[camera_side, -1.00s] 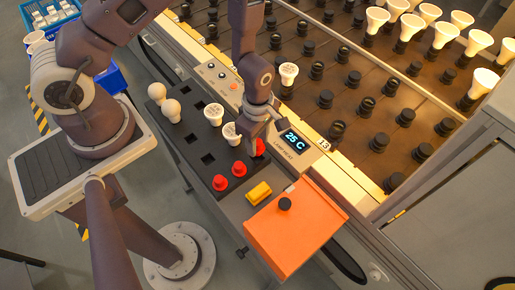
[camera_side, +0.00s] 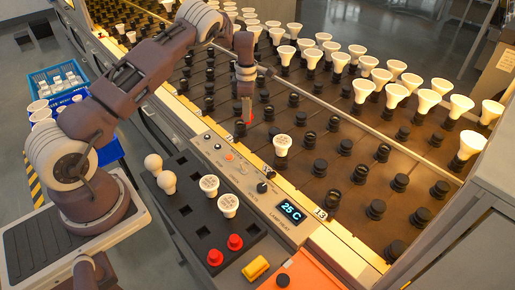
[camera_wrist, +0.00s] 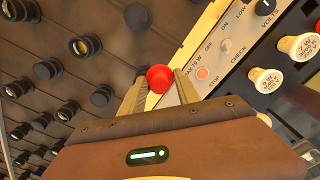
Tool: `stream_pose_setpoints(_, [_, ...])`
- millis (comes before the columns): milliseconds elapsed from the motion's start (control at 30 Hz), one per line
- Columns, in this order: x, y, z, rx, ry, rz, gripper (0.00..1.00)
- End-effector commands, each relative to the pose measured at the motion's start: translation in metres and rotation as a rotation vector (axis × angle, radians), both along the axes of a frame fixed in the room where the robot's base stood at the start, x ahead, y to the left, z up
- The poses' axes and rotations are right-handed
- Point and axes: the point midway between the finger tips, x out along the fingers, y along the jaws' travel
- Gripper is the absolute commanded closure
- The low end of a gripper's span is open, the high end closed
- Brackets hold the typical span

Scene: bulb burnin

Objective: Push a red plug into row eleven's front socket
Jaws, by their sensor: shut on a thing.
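My gripper (camera_side: 246,114) is over the front part of the dark socket bed (camera_side: 300,190), pointing down. It is shut on a red plug (camera_side: 247,119), whose round red head also shows between the two fingers in the wrist view (camera_wrist: 160,78). Whether the plug's lower end touches a socket is hidden. Two more red plugs, one (camera_side: 235,242) and another (camera_side: 215,257), stand in the black tray (camera_side: 190,222). A row label reading 13 (camera_side: 320,214) shows on the front rail; row eleven's label is not readable, and its front socket cannot be made out under my gripper.
Many black sockets (camera_side: 375,209) and white bulbs (camera_side: 470,144) fill the bed.

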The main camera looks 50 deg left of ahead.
Motion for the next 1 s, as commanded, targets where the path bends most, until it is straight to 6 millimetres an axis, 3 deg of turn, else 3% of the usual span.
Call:
stream_pose_setpoints(33, [0.005, 0.019, 0.006, 0.002, -0.004, 0.005, 1.0])
stream_pose_setpoints(100, [0.009, 0.038, 0.014, -0.002, -0.001, 0.001, 1.0])
stream_pose_setpoints(233, [0.011, 0.055, 0.025, -0.009, 0.005, -0.014, 1.0])
stream_pose_setpoints(433, [0.01, 0.059, 0.021, -0.015, 0.011, -0.022, 1.0])
stream_pose_setpoints(800, [0.011, 0.059, -0.019, -0.013, 0.009, -0.021, 1.0])
stream_pose_setpoints(1000, [0.011, 0.059, -0.02, -0.013, 0.008, -0.021, 1.0])
